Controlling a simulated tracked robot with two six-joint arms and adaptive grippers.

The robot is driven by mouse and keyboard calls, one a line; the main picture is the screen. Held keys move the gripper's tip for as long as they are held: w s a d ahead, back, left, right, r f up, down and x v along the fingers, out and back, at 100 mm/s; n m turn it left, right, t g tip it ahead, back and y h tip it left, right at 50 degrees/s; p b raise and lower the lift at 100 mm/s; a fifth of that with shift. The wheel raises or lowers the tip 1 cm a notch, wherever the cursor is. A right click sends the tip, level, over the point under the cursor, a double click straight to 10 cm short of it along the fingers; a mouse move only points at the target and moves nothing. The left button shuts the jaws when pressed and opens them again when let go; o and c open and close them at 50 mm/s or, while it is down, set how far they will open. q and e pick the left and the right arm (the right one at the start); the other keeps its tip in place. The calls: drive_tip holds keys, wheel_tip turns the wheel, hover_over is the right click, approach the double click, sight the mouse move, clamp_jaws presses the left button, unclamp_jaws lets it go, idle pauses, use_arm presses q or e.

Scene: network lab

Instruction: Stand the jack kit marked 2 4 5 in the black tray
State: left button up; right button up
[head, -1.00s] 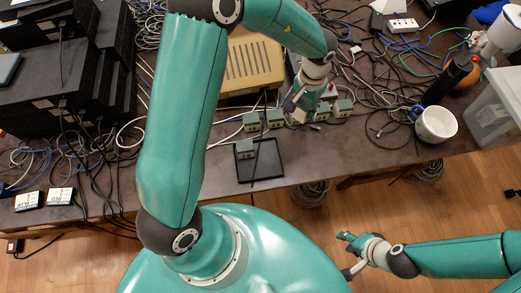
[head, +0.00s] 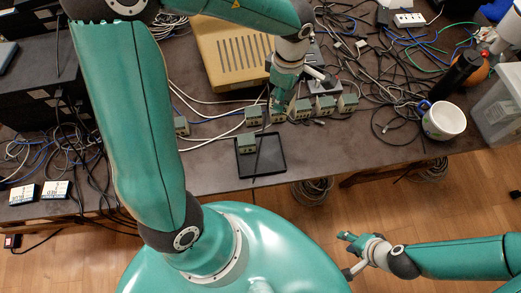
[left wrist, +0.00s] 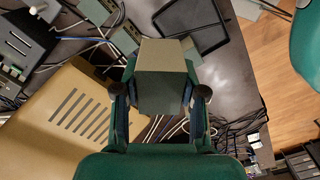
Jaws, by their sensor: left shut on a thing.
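The black tray (head: 272,166) lies near the table's front edge. No kit's marking is readable, so I cannot tell which is 2 4 5. My right gripper (head: 344,257) is open and empty, out over the floor.
A beige box (head: 238,60) and loose cables lie behind. A white mug (head: 443,121) stands right. Table beside the tray is clear.

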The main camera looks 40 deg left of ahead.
use_arm(q)
drive_tip(key=s+r+n, duration=0.1)
drive_tip(key=s+n, duration=0.2)
drive_tip(key=n, duration=0.3)
drive_tip(key=n+b, duration=0.2)
drive_tip(key=b, duration=0.2)
hover_over(269, 145)
wheel_tip(269, 145, down, 14)
drive_tip(key=shift+w+f, duration=0.1)
drive_tip(key=shift+f, duration=0.15)
drive_tip(key=shift+f+b, duration=0.7)
drive_tip(key=shift+f, duration=1.95)
drive_tip(key=shift+r, duration=0.1)
drive_tip(key=o, duration=1.2)
